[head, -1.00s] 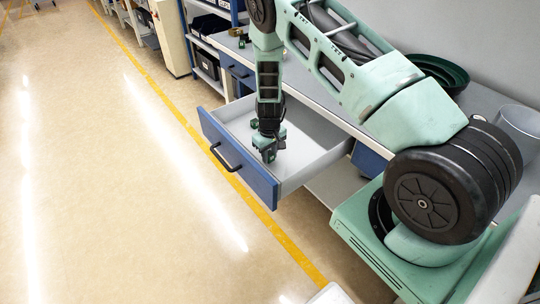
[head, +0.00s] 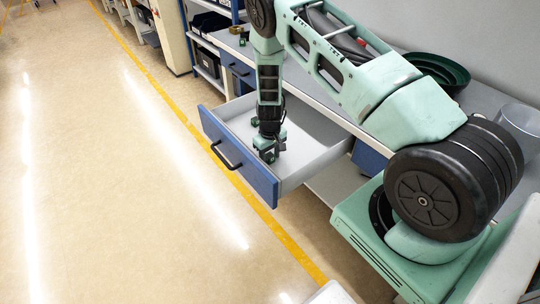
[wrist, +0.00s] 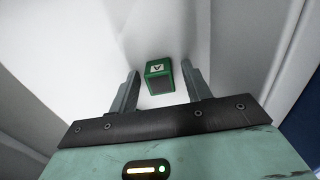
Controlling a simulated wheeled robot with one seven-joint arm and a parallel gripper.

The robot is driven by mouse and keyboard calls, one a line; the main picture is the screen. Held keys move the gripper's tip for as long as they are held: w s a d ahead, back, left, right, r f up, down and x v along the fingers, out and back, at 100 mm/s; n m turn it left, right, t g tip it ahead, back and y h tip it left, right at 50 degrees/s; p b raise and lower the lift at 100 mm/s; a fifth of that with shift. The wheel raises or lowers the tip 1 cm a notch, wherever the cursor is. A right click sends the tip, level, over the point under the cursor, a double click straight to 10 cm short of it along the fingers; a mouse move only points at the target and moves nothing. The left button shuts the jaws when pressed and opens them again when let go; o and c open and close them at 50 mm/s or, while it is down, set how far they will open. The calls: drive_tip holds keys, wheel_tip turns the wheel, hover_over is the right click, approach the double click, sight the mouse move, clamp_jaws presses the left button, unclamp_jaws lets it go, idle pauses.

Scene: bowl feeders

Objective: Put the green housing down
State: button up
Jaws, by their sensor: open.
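My gripper (wrist: 165,80) is open, with a visible gap between each finger and the housing. In the head view, my gripper (head: 269,155) points down inside the drawer, near its blue front, and I cannot make out the housing clearly there.
A small green object (head: 254,121) shows in the drawer beside my wrist. The grey worktop (head: 310,88) above holds dark green bowls (head: 440,72) and a clear container (head: 519,122). A small green and brass-coloured item (head: 243,39) lies at the worktop's far end. The floor at left is clear.

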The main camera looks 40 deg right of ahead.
sight(270, 155)
wheel_tip(270, 155, up, 11)
drive_tip(key=b, duration=0.1)
drive_tip(key=s+a+r+n+y, duration=0.1)
drive_tip(key=s+a+r, duration=0.4)
drive_tip(key=a+r, duration=0.4)
drive_tip(key=s+a+r+n+y, duration=0.15)
drive_tip(key=s+a+r, duration=0.35)
drive_tip(key=a, duration=0.6)
drive_tip(key=s+a+r+n, duration=0.1)
drive_tip(key=s+a+r, duration=0.1)
drive_tip(key=s, duration=0.5)
drive_tip(key=s+a+r+n+h, duration=0.1)
drive_tip(key=s+a+r+n, duration=0.1)
drive_tip(key=s+r, duration=0.2)
drive_tip(key=s+a+r+n+h, duration=0.1)
drive_tip(key=s+r, duration=0.3)
drive_tip(key=s, duration=0.5)
drive_tip(key=shift+s+a+n, duration=0.4)
drive_tip(key=shift+a+n, duration=0.05)
